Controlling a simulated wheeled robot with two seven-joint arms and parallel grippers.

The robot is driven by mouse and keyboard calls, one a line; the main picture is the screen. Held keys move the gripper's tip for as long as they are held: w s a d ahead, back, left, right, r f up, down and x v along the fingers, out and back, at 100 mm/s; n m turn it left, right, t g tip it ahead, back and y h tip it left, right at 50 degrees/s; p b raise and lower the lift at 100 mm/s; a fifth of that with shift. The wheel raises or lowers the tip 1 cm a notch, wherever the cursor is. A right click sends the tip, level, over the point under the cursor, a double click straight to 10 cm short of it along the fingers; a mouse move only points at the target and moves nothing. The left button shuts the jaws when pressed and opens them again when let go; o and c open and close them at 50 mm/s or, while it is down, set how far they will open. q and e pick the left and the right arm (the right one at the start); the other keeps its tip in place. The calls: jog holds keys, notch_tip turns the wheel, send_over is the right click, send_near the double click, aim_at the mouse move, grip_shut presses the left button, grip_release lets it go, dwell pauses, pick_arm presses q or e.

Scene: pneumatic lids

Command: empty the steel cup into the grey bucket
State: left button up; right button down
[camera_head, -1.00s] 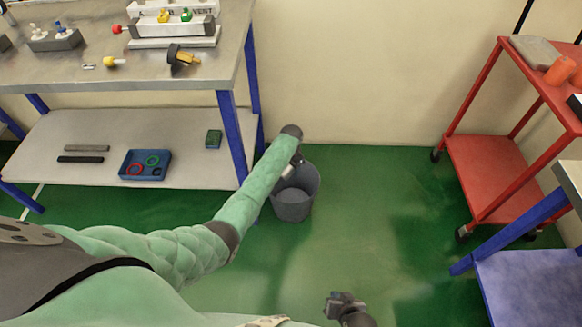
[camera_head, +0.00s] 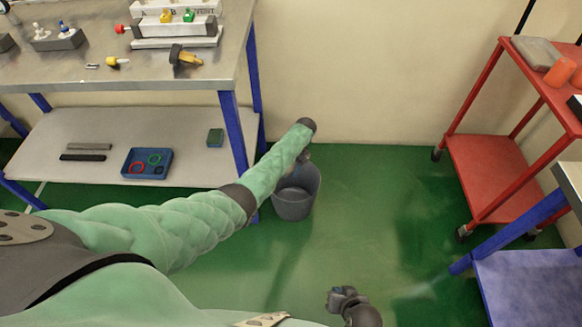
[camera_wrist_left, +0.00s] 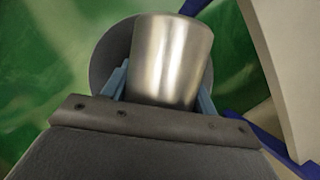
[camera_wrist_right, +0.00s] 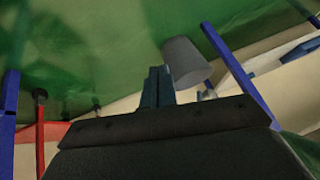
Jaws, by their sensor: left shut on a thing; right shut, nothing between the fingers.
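The grey bucket (camera_head: 293,204) stands on the green floor by the workbench's right leg. My left gripper (camera_head: 305,157) is over the bucket's far rim area, mostly hidden by my forearm in the head view. In the left wrist view the shiny steel cup (camera_wrist_left: 170,60) is held between the blue fingers, with the grey bucket (camera_wrist_left: 105,58) behind it. I cannot see into the cup or tell what the bucket holds. My right gripper (camera_head: 343,297) is shut and empty, low at the front. The bucket also shows in the right wrist view (camera_wrist_right: 186,60), beyond the shut fingers.
A steel workbench (camera_head: 110,75) with valve parts and a lower shelf (camera_head: 90,130) stands at left. The shelf holds a blue tray (camera_head: 130,171). A red trolley (camera_head: 490,165) and a blue-legged table (camera_head: 530,275) stand at right. The floor between is clear.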

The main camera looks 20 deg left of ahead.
pick_arm(q)
jog(key=shift+g+y+b, duration=0.3)
jog(key=shift+g+b, duration=0.05)
jog(key=shift+g, duration=0.15)
jog(key=shift+s+r, duration=0.1)
pick_arm(e)
jog(key=f, duration=0.5)
jog(key=shift+s, duration=0.35)
jog(key=shift+w+r+t, duration=0.25)
jog(key=shift+w+t, duration=0.05)
jog(key=shift+w, duration=0.4)
jog(key=shift+s, duration=0.1)
